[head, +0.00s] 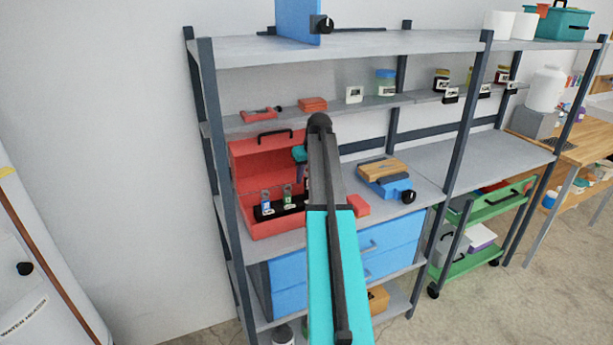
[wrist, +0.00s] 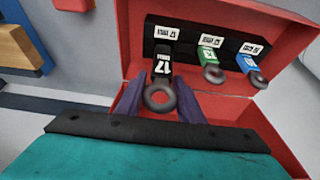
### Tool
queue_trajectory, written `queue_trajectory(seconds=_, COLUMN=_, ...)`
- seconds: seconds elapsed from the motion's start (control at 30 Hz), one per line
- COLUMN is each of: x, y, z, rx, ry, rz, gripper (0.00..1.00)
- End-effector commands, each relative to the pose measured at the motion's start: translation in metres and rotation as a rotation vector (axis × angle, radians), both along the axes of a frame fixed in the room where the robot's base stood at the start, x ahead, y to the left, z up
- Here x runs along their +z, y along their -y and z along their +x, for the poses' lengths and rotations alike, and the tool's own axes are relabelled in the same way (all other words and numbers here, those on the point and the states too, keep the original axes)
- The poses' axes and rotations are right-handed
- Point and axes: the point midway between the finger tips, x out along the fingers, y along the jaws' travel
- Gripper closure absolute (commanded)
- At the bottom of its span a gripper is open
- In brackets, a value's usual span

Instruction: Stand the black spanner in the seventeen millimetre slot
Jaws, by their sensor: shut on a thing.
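The black spanner (wrist: 161,72), marked 17 and with a dark ring end, is between the purple fingers of my gripper (wrist: 159,90) in the wrist view. My gripper is shut on it. The black rack (wrist: 190,47) lies just beyond, inside the red toolbox, with white labels along it. The spanner lines up with the leftmost label; I cannot tell whether its lower end is in that slot. A green spanner (wrist: 210,63) and a blue spanner (wrist: 249,66) stand in the other slots. In the head view my arm hides the black spanner.
The open red toolbox (head: 258,154) stands on a grey shelf, its lid raised. Blue drawers (head: 393,240) are below. To the right are a small red box (head: 357,205) and a blue block with wooden top (head: 385,183). A thin shelf (head: 345,109) runs above with small items.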

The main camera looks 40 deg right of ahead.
Motion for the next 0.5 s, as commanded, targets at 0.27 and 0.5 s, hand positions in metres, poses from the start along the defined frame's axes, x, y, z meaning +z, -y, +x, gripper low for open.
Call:
queue_trajectory(seconds=0.27, x=-0.0050, y=0.0000, z=0.0000, rx=0.000, ry=0.000, rz=0.000, gripper=0.90)
queue_trajectory(seconds=0.5, x=-0.0090, y=0.0000, z=0.0000, rx=0.000, ry=0.000, rz=0.000, gripper=0.90)
